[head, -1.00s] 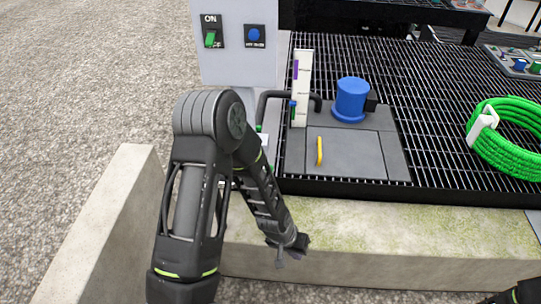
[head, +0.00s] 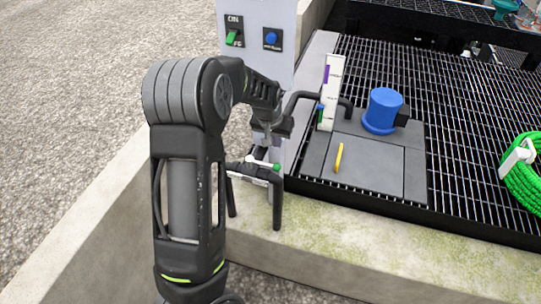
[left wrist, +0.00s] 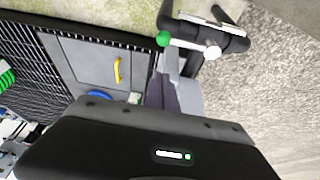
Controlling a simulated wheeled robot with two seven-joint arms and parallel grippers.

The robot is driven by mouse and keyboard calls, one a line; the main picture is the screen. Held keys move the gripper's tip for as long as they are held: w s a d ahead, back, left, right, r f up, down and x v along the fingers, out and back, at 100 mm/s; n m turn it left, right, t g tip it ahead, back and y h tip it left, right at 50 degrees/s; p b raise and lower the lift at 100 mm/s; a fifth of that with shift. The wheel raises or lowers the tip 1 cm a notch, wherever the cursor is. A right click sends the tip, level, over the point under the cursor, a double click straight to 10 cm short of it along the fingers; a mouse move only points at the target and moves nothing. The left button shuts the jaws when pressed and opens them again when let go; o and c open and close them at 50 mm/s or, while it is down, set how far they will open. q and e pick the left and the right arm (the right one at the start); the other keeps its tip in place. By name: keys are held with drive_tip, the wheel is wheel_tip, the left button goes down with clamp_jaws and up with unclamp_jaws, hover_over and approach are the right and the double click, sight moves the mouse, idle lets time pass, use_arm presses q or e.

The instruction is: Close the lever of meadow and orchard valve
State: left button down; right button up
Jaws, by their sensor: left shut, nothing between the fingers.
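A black pipe frame (head: 277,205) stands at the curb, left of the grate. It carries a white lever bar with a green ball (head: 277,167) at its right end. In the left wrist view the frame (left wrist: 205,32) shows at the top, with the green ball (left wrist: 162,39) at one end of the bar and a white ball (left wrist: 212,52) at the other. I cannot read any valve name. My left gripper (head: 266,146) is shut and empty, just above the bar; I cannot tell whether it touches. My arm partly hides the frame. My right gripper is out of view.
A white cabinet (head: 258,15) with a green switch and a blue button stands behind. A grey plate (head: 375,165) on the black grate (head: 465,150) bears a blue cylinder (head: 383,108), a yellow handle (head: 339,158) and a white gauge strip (head: 331,85). A green hose coil (head: 524,175) lies right.

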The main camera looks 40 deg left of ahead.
sight(263, 164)
use_arm(q)
drive_tip(key=a+r, duration=0.2)
drive_tip(key=shift+s+r, duration=0.2)
drive_tip(key=shift+r, duration=0.1)
drive_tip(key=shift+f, duration=0.1)
wheel_tip(263, 164, down, 10)
drive_tip(key=p, duration=0.3)
drive_tip(key=shift+s, duration=0.2)
drive_tip(key=shift+d, duration=0.1)
idle(0.4)
drive_tip(key=shift+s+b, duration=0.15)
drive_tip(key=shift+b, duration=0.3)
